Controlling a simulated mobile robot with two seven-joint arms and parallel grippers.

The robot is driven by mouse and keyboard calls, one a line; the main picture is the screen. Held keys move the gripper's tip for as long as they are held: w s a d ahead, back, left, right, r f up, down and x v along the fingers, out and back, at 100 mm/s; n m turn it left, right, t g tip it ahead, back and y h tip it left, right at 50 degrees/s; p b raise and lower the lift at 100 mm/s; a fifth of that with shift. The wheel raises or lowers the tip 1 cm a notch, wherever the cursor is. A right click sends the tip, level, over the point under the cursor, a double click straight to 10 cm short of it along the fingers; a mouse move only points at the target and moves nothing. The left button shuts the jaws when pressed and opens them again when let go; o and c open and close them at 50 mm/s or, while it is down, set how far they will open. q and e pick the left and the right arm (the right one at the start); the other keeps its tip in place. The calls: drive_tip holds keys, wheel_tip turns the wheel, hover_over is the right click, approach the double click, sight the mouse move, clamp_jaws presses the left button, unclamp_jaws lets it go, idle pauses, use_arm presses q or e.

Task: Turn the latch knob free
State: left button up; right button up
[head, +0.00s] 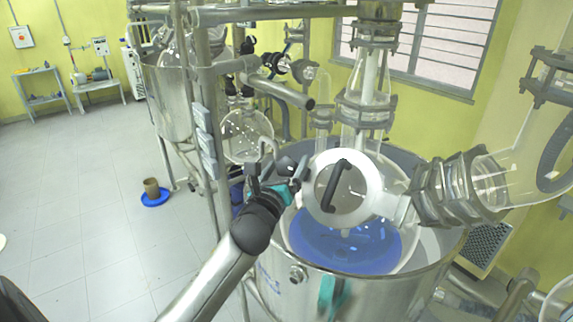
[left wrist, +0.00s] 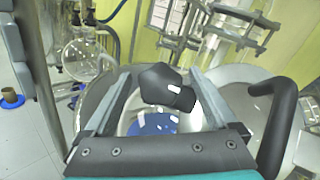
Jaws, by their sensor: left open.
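The black latch knob (head: 286,165) sits at the left edge of the round hatch lid (head: 373,197), which has a white rim and a black bar handle (head: 335,186). The lid looks closed. My left gripper (head: 278,170) is open at the knob. In the left wrist view the knob (left wrist: 165,86) shows between the two open fingers (left wrist: 160,76), with a gap visible on each side. The handle (left wrist: 275,125) is to the right of the fingers there.
The hatch belongs to a glass reactor with blue liquid (head: 345,247) in a steel vessel (head: 375,288). Steel frame pipes (head: 208,130) stand close left of my gripper. Glass tubing (head: 490,180) with clamps lies right. The tiled floor (head: 90,220) at left is mostly clear.

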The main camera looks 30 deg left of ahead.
use_arm(q)
drive_tip(key=shift+w, duration=0.2)
drive_tip(key=c, duration=1.4)
drive_tip(key=shift+f, duration=0.1)
